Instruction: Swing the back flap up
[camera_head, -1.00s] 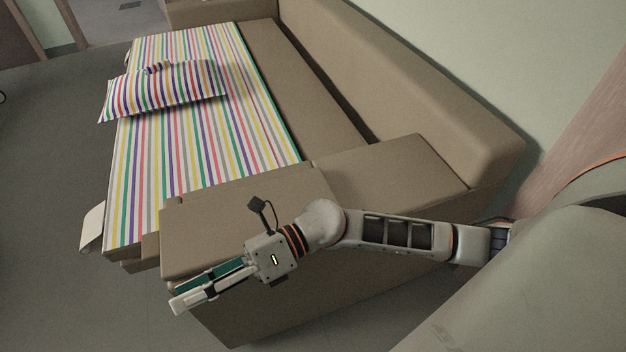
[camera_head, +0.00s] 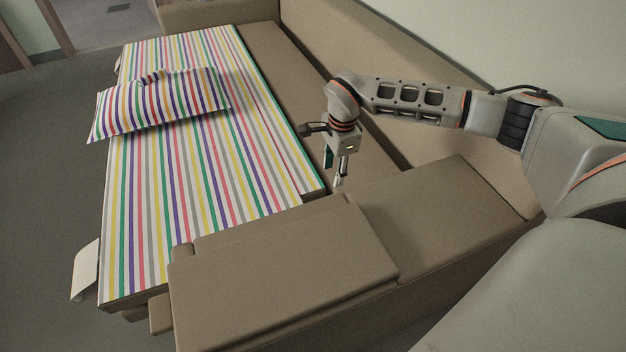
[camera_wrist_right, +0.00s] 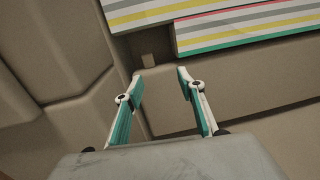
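The brown sofa bed has a near armrest whose top has two panels, a front panel (camera_head: 290,280) and a rear panel (camera_head: 450,210) nearer the wall. Both lie flat. I cannot tell for certain which part is the back flap. My right gripper (camera_head: 342,180) points down just beyond the armrest's inner edge, beside the striped mattress corner. In the right wrist view its two fingers (camera_wrist_right: 160,73) are apart with nothing between them. My left gripper is in neither view.
The striped mattress (camera_head: 190,200) covers the front of the bed, with a striped pillow (camera_head: 160,105) on it. A long brown backrest (camera_head: 330,40) runs along the pale wall (camera_head: 560,50). Open grey floor (camera_head: 45,180) lies to the left.

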